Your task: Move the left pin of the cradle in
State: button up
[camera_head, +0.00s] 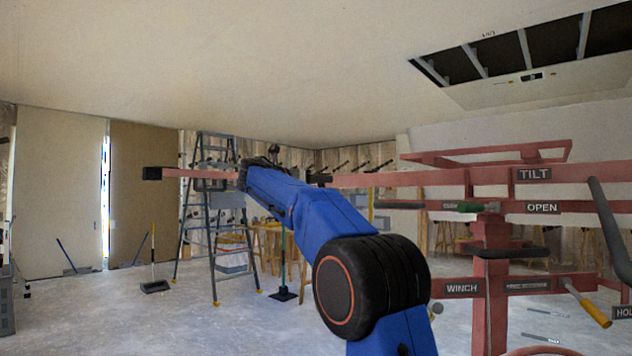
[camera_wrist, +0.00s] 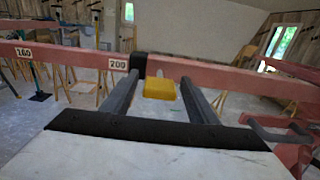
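The cradle's long red beam (camera_head: 205,174) runs across the head view, with a black cap (camera_head: 152,173) at its left end. In the wrist view the beam (camera_wrist: 80,57) carries the marks 160 and 200, with a black block (camera_wrist: 138,62) just right of 200. A yellow piece (camera_wrist: 159,89), apparently the pin's grip, shows below the beam. My gripper (camera_wrist: 161,76) is open, its two dark fingers on either side of the yellow piece with a visible gap to each. In the head view my blue arm hides most of the gripper.
The red lift mast (camera_head: 490,262) stands at right, with labels TILT, OPEN and WINCH, a green handle (camera_head: 478,207) and a yellow-handled crank (camera_head: 588,303). A stepladder (camera_head: 212,225) and a broom (camera_head: 154,286) stand behind at left. A dark opening (camera_head: 520,52) is in the ceiling.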

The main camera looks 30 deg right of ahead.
grip_shut()
jog(key=shift+x, duration=1.65)
jog(key=shift+o, duration=0.6)
grip_release()
jog(key=shift+a, duration=0.1)
jog(key=v, duration=1.7)
